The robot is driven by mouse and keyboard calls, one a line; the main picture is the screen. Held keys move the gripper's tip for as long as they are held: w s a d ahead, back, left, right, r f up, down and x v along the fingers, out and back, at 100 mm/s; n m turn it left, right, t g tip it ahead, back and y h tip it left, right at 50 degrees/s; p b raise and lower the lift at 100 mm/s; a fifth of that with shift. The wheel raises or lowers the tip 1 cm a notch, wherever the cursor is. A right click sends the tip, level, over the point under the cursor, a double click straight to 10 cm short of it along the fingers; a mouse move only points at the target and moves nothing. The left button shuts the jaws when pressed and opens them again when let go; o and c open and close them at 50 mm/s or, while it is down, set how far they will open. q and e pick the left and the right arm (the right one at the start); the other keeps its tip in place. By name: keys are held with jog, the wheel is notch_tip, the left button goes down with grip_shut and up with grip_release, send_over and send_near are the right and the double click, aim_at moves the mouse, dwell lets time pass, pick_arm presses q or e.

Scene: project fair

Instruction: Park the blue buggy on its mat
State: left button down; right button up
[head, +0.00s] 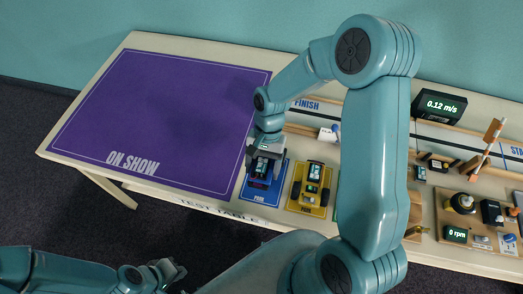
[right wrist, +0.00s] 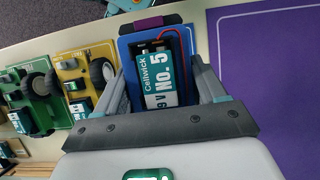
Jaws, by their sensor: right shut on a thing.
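The blue mat (head: 262,198) lies at the front edge of the table, right of the purple area; its blue surface also shows in the right wrist view (right wrist: 127,50). My right gripper (head: 264,163) is over it, shut on the buggy (head: 259,182). In the right wrist view the buggy carries a white and teal battery labelled No. 5 (right wrist: 162,88), red wires and a purple end (right wrist: 148,24). The fingers hide its sides, and its wheels do not show clearly. I cannot tell whether it touches the mat. My left gripper (head: 168,273) is low at the left, open and empty.
A yellow buggy (head: 312,178) stands on a yellow mat just right of the blue one. A green buggy (right wrist: 38,97) stands beyond it. The purple ON SHOW area (head: 165,115) is bare. A track, a speed display (head: 438,106) and instruments fill the right side.

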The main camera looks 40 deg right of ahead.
jog(key=shift+d+f+b, duration=0.2)
jog(key=shift+f+b, duration=0.2)
jog(key=shift+f, duration=0.3)
notch_tip(320, 180, down, 3)
jog(key=shift+f+b, duration=0.2)
jog(key=shift+b, duration=1.05)
jog(key=shift+f+b, duration=0.3)
jog(key=shift+a, duration=0.1)
jog(key=shift+f+b, duration=1.05)
jog(key=shift+b, duration=0.05)
dwell(1.1)
jog(key=o, duration=1)
jog(key=shift+c, duration=0.2)
jog(key=v, duration=1.6)
jog(key=shift+w+r, duration=0.1)
jog(key=shift+r, duration=0.1)
